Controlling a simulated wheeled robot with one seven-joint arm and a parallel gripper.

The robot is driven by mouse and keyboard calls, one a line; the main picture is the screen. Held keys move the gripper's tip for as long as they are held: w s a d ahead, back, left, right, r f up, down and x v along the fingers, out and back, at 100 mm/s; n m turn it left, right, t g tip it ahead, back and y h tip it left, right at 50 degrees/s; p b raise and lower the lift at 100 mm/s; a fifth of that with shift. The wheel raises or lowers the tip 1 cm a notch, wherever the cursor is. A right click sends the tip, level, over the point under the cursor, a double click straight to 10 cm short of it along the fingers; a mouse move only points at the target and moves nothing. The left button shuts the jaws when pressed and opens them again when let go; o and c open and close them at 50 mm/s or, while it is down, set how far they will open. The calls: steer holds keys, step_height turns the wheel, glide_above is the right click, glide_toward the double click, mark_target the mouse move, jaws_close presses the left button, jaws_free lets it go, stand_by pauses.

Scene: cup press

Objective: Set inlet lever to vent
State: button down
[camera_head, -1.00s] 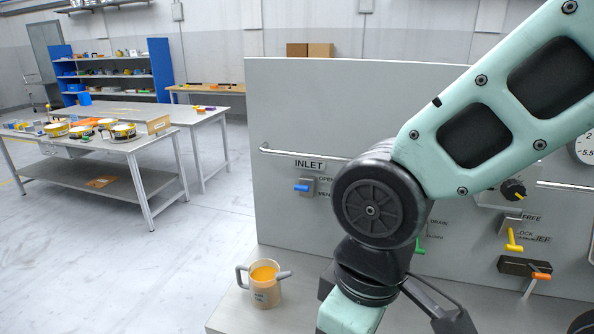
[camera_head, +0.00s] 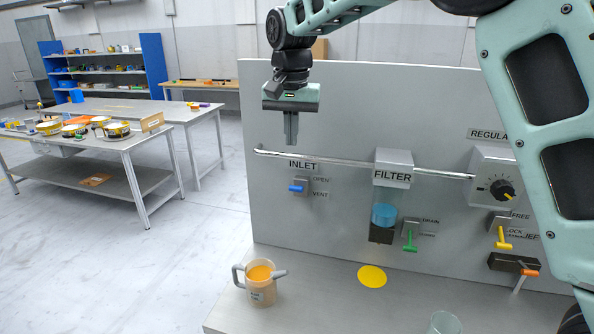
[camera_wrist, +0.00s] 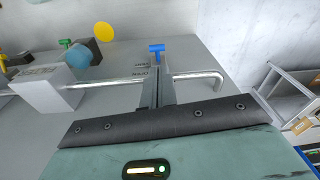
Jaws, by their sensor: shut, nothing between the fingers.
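The blue inlet lever (camera_head: 296,188) sits on a small grey plate under the INLET label (camera_head: 303,165) on the panel. Its handle points left and lies level, with the words OPEN and VENT to its right. My gripper (camera_head: 290,142) is shut and empty, pointing down in front of the panel, above the INLET label in the picture. In the wrist view the blue lever (camera_wrist: 156,48) shows just beyond the closed fingertips (camera_wrist: 158,66). A gap to the lever shows in the head view.
A metal pipe (camera_head: 345,162) runs across the panel (camera_head: 270,110). To the right are the filter (camera_head: 393,165), a green drain lever (camera_head: 410,240), a yellow lever (camera_head: 502,238) and an orange-tipped lever (camera_head: 528,272). A cup (camera_head: 261,288) stands below on the bench (camera_head: 310,300).

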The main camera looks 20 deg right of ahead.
steer(key=shift+m+h, duration=0.3)
steer(key=shift+m, duration=0.6)
steer(key=w+d, duration=0.1)
steer(key=w+d+r, duration=0.1)
steer(key=w+d, duration=0.1)
steer(key=shift+w+r, duration=0.35)
steer(key=shift+f, duration=0.15)
steer(key=p, duration=0.3)
glide_above(297, 187)
steer(key=w+d, duration=0.2)
steer(key=w, duration=0.1)
steer(key=f, duration=0.8)
steer(key=shift+s+a+f, duration=0.1)
steer(key=shift+a+f, duration=0.1)
steer(key=shift+f, duration=0.05)
steer(key=f, duration=0.1)
steer(key=s+f, duration=0.1)
steer(key=a+f+p, duration=0.1)
steer(key=shift+s, duration=0.2)
steer(key=shift+s+a+f, duration=0.15)
steer(key=shift+s+f, duration=0.05)
steer(key=shift+f, duration=0.5)
steer(key=shift+s+a+f+t+b, duration=0.1)
steer(key=shift+s+f+t+b, duration=0.05)
steer(key=shift+t+b, duration=0.3)
